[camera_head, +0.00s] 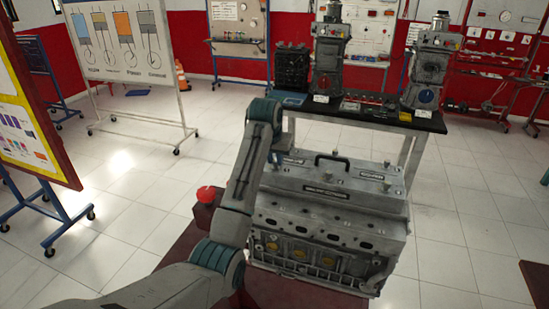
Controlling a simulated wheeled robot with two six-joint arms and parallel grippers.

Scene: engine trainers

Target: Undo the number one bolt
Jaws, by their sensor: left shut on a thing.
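A grey engine block (310,240) stands in front of me with a grey cover (325,187) on top. The cover has a black handle and several bolts; one bolt (387,164) shows at its back right and another bolt (386,186) at its right. I cannot read which is number one. My left arm comes in from the left and bends over the block's left side. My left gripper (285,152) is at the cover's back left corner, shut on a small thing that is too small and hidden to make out. My right gripper is not in view.
The block rests on a dark red stand (180,240) with a red knob (206,194) on its left. A black-topped table (425,122) with engine trainers stands behind. Display boards (130,45) are at the left.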

